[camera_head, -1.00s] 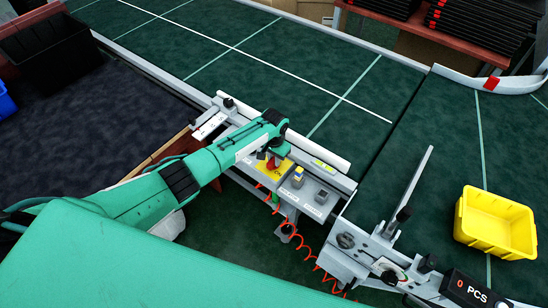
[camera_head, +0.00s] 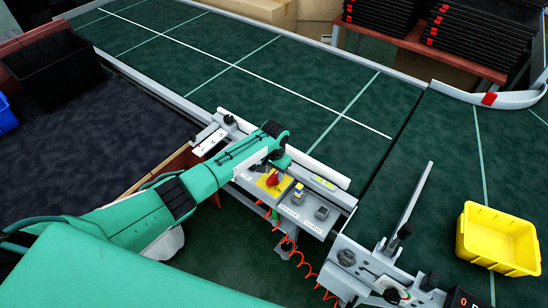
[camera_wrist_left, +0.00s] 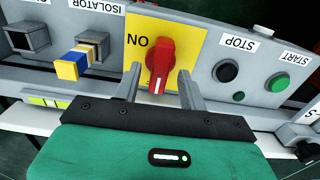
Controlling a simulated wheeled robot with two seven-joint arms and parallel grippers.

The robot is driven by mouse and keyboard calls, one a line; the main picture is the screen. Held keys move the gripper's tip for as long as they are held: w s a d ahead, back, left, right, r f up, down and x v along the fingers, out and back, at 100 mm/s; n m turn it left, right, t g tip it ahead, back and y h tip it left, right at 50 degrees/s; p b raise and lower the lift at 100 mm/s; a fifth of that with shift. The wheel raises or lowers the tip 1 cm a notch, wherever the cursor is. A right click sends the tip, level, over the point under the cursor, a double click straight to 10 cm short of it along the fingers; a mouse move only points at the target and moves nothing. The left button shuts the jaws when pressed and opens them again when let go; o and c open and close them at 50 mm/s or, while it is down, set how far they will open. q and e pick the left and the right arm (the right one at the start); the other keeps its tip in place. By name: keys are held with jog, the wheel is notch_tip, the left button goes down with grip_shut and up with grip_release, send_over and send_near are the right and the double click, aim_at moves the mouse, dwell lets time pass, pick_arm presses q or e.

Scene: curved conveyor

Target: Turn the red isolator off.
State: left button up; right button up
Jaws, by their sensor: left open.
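The red isolator (camera_wrist_left: 160,60) is a rotary knob on a yellow plate (camera_wrist_left: 192,38). In the left wrist view its grip stands roughly upright, with a white mark at the lower end. An upside-down ON label is left of it. In the head view the red knob (camera_head: 273,178) shows below the end of my left arm. My left gripper (camera_wrist_left: 160,72) is open, with one finger on each side of the knob's lower part. A small gap shows on both sides. The fingers are hard to make out in the head view. My right gripper is not in view.
Black STOP (camera_wrist_left: 228,71) and green START (camera_wrist_left: 279,83) buttons are right of the knob in the wrist view. A blue-yellow plug (camera_wrist_left: 77,62) in a socket is left. The conveyor (camera_head: 230,85) lies behind the panel. A yellow bin (camera_head: 497,238) stands right.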

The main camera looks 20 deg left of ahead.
aim_at(274, 175)
pick_arm(q)
notch_tip(274, 175, up, 12)
jog(key=b, duration=0.1)
jog(key=shift+b, duration=0.3)
dwell(0.3)
